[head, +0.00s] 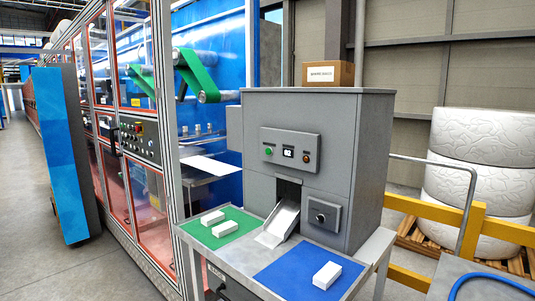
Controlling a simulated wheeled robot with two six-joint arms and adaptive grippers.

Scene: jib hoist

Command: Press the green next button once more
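The green button (269,151) is at the left of a grey control panel (290,141) on the front of a grey machine (260,110). Beside it a small dark display (288,152) seems to read 02, and an orange-red button or lamp (306,157) is at the right. Neither of my grippers is in view, and nothing touches the button.
Two white blocks (212,217) (230,229) lie on a green mat (199,231), left of the chute. One white block (327,275) lies on a blue mat (285,275) at right. A box with a black knob (321,216) is beside the chute. A yellow rail (400,274) stands right.

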